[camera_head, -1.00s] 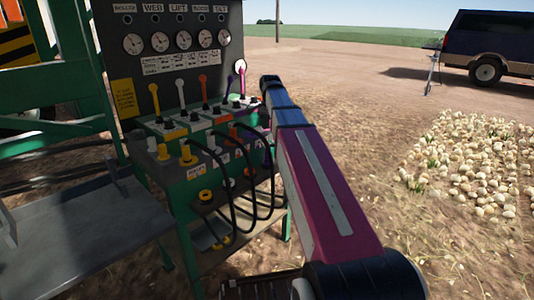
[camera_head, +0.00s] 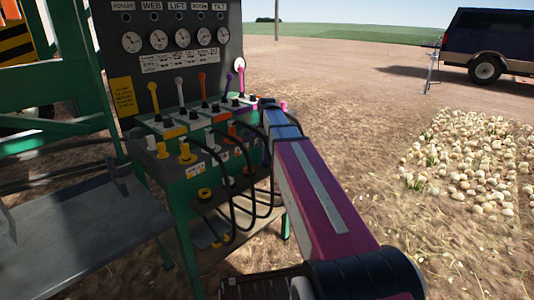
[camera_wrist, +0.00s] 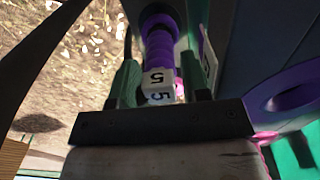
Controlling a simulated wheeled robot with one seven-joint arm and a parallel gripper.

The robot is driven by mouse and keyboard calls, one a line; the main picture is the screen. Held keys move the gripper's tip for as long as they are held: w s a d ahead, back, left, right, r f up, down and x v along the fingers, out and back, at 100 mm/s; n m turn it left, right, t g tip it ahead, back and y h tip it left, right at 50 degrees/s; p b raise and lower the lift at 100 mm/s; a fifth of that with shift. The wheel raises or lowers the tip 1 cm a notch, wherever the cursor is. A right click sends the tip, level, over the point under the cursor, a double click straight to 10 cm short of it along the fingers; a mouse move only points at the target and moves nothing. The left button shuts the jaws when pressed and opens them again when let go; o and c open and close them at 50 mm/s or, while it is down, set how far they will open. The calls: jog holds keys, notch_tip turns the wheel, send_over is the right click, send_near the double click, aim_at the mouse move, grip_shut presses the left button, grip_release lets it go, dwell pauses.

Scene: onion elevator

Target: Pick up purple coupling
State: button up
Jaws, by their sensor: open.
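The purple coupling (camera_wrist: 160,45) shows in the wrist view as a ribbed purple piece with a white block marked "5" (camera_wrist: 158,86) at its near end. My gripper (camera_wrist: 160,82) is open, with one green finger on each side of the coupling's near end. Whether the fingers touch it cannot be told. In the head view my arm reaches to the right side of the control stand, and the gripper and the coupling are hidden.
A purple ring (camera_wrist: 284,90) lies close to the right of my gripper in the wrist view. The green control stand (camera_head: 188,215) carries coloured levers, yellow couplings and looping black hoses. A grey bench (camera_head: 85,235) stands at left. Onions (camera_head: 470,165) lie on open ground at right.

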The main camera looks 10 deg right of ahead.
grip_shut()
